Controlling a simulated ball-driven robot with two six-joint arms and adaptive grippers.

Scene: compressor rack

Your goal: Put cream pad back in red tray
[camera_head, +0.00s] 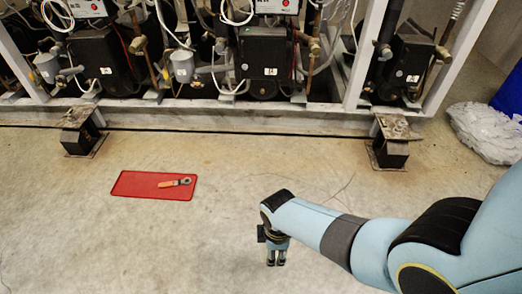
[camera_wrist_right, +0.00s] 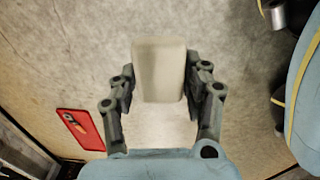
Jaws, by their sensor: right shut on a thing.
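The red tray (camera_head: 135,185) lies flat on the concrete floor left of centre in the head view, and its edge shows at the left of the right wrist view (camera_wrist_right: 88,141). My right gripper (camera_head: 275,260) is to the right of the tray and nearer to me, pointing down. In the wrist view the right gripper (camera_wrist_right: 160,85) is shut on the cream pad (camera_wrist_right: 160,68), an upright block with rounded edges held between both fingers. The pad cannot be made out in the head view. My left gripper is not in view.
An orange-handled tool with a metal ring end (camera_head: 172,183) lies in the right part of the tray. The compressor rack (camera_head: 200,115) stands behind on black feet (camera_head: 390,148). Crumpled white plastic (camera_head: 484,130) lies at the right. The floor between gripper and tray is clear.

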